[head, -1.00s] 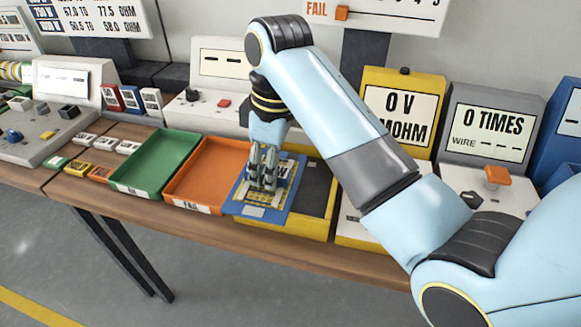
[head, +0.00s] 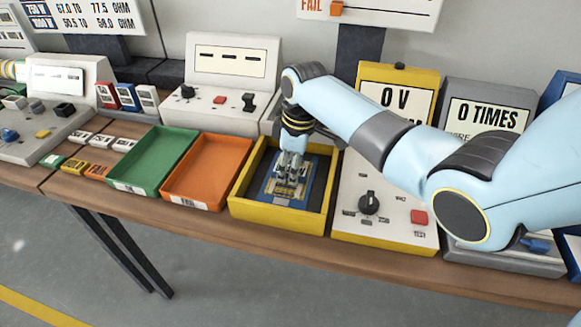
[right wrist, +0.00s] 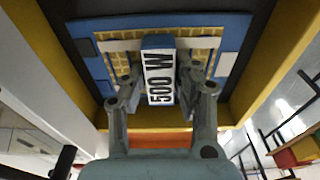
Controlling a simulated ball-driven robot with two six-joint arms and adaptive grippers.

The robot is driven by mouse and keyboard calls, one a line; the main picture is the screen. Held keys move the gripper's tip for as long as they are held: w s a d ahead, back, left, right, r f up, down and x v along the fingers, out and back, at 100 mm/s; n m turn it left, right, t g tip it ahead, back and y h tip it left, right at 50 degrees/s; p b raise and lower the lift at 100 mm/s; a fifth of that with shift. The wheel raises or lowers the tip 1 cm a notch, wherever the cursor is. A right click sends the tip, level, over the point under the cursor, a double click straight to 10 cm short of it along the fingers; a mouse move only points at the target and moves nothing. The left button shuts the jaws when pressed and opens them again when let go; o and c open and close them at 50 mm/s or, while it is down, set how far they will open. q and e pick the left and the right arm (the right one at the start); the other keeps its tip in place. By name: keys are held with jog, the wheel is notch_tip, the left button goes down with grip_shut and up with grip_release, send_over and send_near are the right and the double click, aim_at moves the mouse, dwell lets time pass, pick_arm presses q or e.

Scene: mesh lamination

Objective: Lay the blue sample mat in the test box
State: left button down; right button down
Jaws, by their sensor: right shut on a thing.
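The blue sample mat (head: 266,189), with a yellow grid, is inside the yellow-walled test box (head: 277,215). My right gripper (head: 290,180) is over the mat, its fingers pointing down. In the right wrist view the gripper (right wrist: 160,90) is shut on the mat's raised white "500 W" block. The mat (right wrist: 231,32) lies within the box's yellow walls (right wrist: 62,75), over the dark floor. I cannot tell whether it touches the floor; the fingers hide part of it. My left gripper is not in view.
An empty orange tray (head: 208,168) and an empty green tray (head: 152,160) stand left of the box. A white meter panel with a black knob (head: 369,202) and red button stands close on the right. The wooden table edge (head: 200,219) runs in front.

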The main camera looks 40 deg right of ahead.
jog(key=c, duration=1)
grip_release()
notch_tip(320, 180, up, 12)
jog(key=s, duration=0.1)
jog(key=shift+d, duration=0.45)
jog(key=shift+s, duration=0.1)
